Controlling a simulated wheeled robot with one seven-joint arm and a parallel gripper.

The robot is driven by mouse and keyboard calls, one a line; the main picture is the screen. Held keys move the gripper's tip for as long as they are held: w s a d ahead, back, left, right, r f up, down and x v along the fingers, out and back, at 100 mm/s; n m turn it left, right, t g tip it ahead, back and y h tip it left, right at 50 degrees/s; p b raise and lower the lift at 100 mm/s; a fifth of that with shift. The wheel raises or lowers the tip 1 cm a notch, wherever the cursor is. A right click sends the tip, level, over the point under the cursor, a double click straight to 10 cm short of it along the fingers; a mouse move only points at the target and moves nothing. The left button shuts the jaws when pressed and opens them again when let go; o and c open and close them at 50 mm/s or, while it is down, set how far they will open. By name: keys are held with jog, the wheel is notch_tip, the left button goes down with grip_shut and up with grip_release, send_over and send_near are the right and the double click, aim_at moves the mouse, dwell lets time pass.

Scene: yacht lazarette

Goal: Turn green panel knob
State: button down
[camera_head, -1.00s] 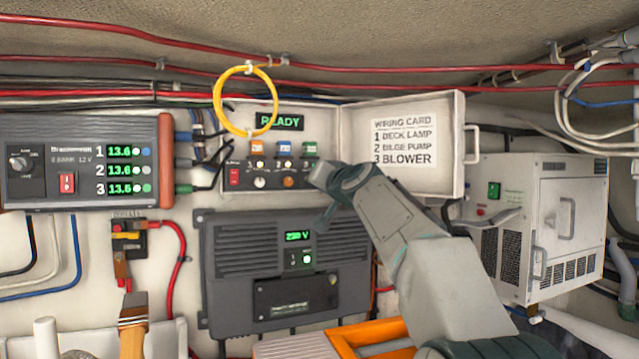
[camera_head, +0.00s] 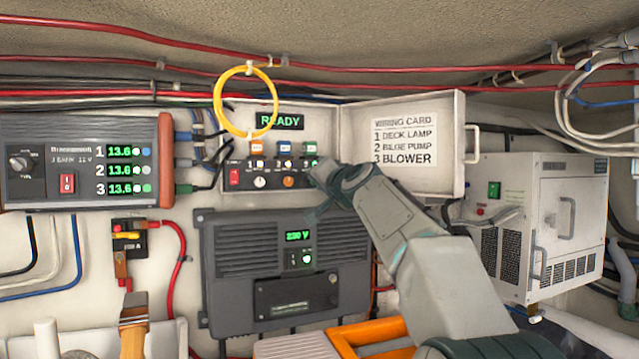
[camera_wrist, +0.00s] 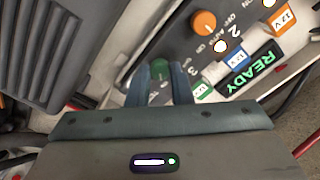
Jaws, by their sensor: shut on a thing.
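The green knob (camera_wrist: 160,68) shows between the two fingers of my gripper (camera_wrist: 160,76) in the wrist view. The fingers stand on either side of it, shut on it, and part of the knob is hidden. In the head view my gripper (camera_head: 318,172) is at the right end of the open switch panel (camera_head: 228,187) and covers the green knob there. The panel's screen (camera_head: 279,121) reads READY. An orange knob (camera_wrist: 205,22) sits beside the green one in the wrist view.
The panel's open lid (camera_head: 455,140), with a wiring card (camera_head: 403,143), stands right of my gripper. A yellow cable loop (camera_head: 219,103) hangs over the panel's left part. A grey 230 V unit (camera_head: 225,290) lies below. A white cabinet (camera_head: 570,225) stands at the right.

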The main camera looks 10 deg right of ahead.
jog(key=c, duration=1.3)
grip_release()
jog(key=shift+s, duration=0.1)
jog(key=s+d+b, duration=0.2)
jog(key=s+b, duration=0.4)
jog(key=s, duration=0.7)
jog(key=shift+s+d, duration=0.2)
jog(key=shift+d, duration=0.15)
